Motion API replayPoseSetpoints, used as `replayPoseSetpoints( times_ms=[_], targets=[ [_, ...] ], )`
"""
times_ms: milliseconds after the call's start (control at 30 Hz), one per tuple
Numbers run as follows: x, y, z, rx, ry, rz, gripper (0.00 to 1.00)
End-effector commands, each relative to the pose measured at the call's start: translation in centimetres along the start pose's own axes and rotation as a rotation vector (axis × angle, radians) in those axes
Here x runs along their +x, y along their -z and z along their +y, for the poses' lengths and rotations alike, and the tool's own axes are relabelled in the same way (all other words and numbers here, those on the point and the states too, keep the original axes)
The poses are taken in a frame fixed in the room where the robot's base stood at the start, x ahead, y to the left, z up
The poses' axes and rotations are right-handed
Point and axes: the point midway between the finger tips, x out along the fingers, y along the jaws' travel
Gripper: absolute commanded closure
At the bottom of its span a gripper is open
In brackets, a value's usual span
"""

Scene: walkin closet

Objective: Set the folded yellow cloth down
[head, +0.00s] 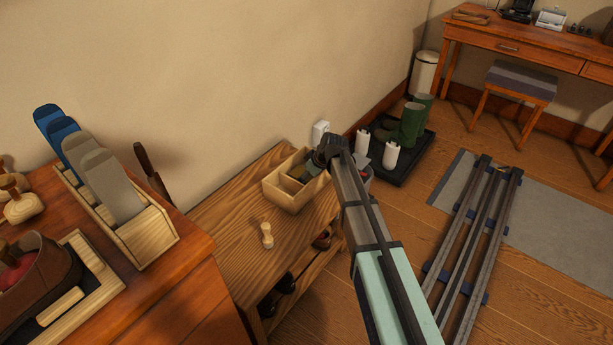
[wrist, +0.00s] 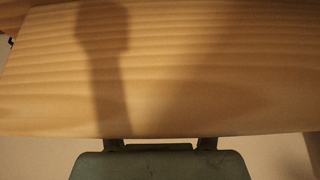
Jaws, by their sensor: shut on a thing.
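My gripper (head: 328,151) is at the far end of the low wooden bench (head: 222,243), beside the small divided wooden box (head: 287,197). In the wrist view, two dark parts of my gripper (wrist: 160,144) show at the bottom edge, over the bench's striped wood (wrist: 200,70). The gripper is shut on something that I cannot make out. I cannot pick out a folded yellow cloth in either view. The arm hides part of the bench's far end in the head view. I cannot tell how high the gripper is above the wood.
A light wooden peg-like piece (head: 267,235) stands on the bench. The bench top around it is clear. A dresser (head: 180,290) with a shoe-tree rack (head: 149,238) is at left. Green boots (head: 411,127) and white bottles (head: 391,155) stand on a black tray (head: 402,177).

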Motion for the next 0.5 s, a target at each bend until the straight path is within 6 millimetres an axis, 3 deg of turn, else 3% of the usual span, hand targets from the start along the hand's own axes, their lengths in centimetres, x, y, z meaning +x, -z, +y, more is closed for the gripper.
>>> replayPoseSetpoints(
  times_ms=[33,100,500],
  targets=[
    [0.07,-0.03,0.0,0.0,0.0,0.0,0.28],
    [0.04,-0.02,0.0,0.0,0.0,0.0,0.09],
    [-0.29,0.16,0.01,0.0,0.0,0.0,0.09]
  ],
)
